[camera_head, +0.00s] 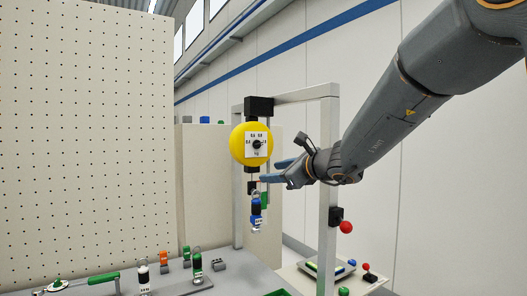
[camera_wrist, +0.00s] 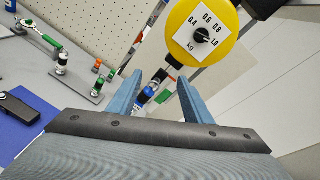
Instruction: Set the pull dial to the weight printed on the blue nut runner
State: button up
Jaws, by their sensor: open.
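The pull dial is a black knob (camera_wrist: 202,35) on a white scale plate marked 0.4, 0.6, 0.8, 1.0 and kg. It sits on the yellow round balancer (camera_head: 240,158), also large at the top of the wrist view (camera_wrist: 183,18). Which mark the knob points to is unclear. The blue nut runner (camera_head: 256,208) hangs upright below the balancer; it also shows between my fingers in the wrist view (camera_wrist: 147,94), farther off. Its printed weight is too small to read. My gripper (camera_head: 268,171) is open and empty, just right of and below the balancer; its fingers show in the wrist view (camera_wrist: 158,82).
A grey frame (camera_head: 328,160) carries the balancer, its right post below my arm. A red ball knob (camera_head: 346,227) sits on that post. The bench (camera_head: 226,280) holds several tools and a green-handled wrench (camera_head: 89,280). A pegboard (camera_head: 85,130) stands left.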

aim_at(260, 145)
jog(key=w+r+m+t, duration=0.3)
jog(key=r+m, duration=0.1)
jog(key=r, duration=0.3)
jog(key=shift+r+p+x, duration=0.2)
jog(key=shift+p+x, duration=1.4)
jog(key=shift+x, duration=2.3)
jog(key=shift+d, duration=0.2)
jog(key=c, duration=1.1)
jog(key=shift+o, duration=0.2)
